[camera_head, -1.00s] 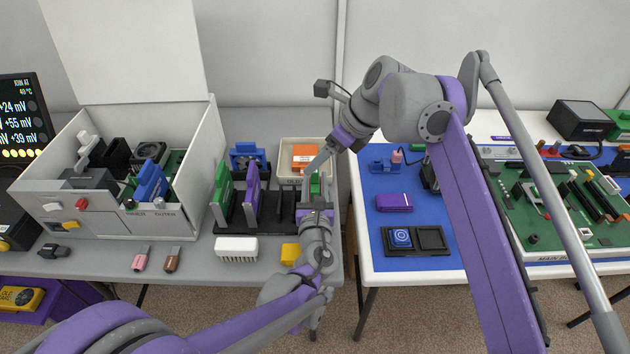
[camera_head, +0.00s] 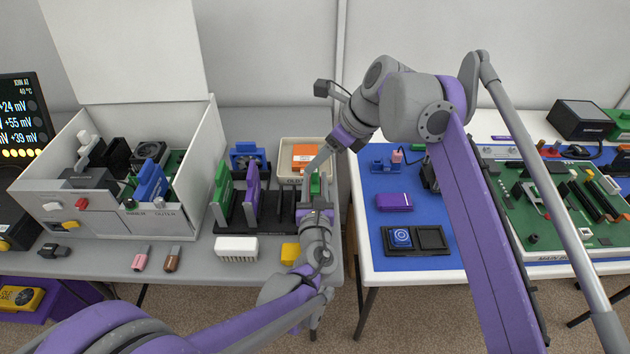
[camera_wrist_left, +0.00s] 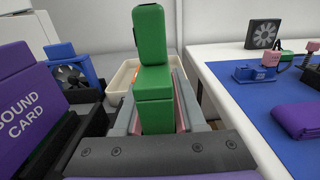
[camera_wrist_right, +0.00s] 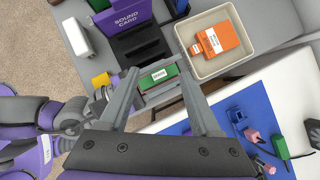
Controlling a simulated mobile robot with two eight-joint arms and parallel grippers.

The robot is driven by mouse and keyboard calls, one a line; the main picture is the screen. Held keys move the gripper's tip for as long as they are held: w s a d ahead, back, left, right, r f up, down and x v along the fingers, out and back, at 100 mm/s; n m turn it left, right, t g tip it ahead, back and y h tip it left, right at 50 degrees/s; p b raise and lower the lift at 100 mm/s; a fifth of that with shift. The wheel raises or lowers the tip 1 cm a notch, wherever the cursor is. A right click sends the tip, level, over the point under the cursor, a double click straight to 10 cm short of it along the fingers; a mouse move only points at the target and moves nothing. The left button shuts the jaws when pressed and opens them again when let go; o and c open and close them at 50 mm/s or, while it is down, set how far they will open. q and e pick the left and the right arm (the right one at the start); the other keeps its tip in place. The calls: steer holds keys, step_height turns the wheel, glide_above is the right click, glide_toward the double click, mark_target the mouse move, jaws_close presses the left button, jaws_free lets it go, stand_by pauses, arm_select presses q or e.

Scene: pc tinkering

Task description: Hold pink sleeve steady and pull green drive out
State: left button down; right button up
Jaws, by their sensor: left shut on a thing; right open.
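The green drive (camera_wrist_left: 153,85) stands upright in the left wrist view, and its top end with a pale label shows in the right wrist view (camera_wrist_right: 158,76). A narrow strip of the pink sleeve (camera_wrist_left: 181,112) shows beside the drive's lower part; the rest is hidden by the drive and fingers. My left gripper (camera_wrist_left: 155,108) is shut on the pink sleeve, with its grey fingers on either side. My right gripper (camera_wrist_right: 160,72) is open above the drive, with its fingers apart on either side of the green end. In the head view, the arms hide most of the drive (camera_head: 315,185).
A black slotted rack (camera_head: 274,217) with a purple sound card (camera_head: 252,190) stands left of the grippers. A cream tray (camera_wrist_right: 242,66) holding an orange box (camera_wrist_right: 222,40) is close beside them. The blue mat (camera_head: 380,230) lies on the right table, across a gap.

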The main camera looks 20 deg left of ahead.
steer(key=shift+a, duration=0.2)
steer(key=shift+f, duration=0.1)
steer(key=shift+w+f, duration=0.1)
steer(key=shift+f, duration=0.95)
jaws_close()
steer(key=shift+r, duration=0.65)
stand_by(1.1)
steer(key=shift+o, duration=0.6)
jaws_free()
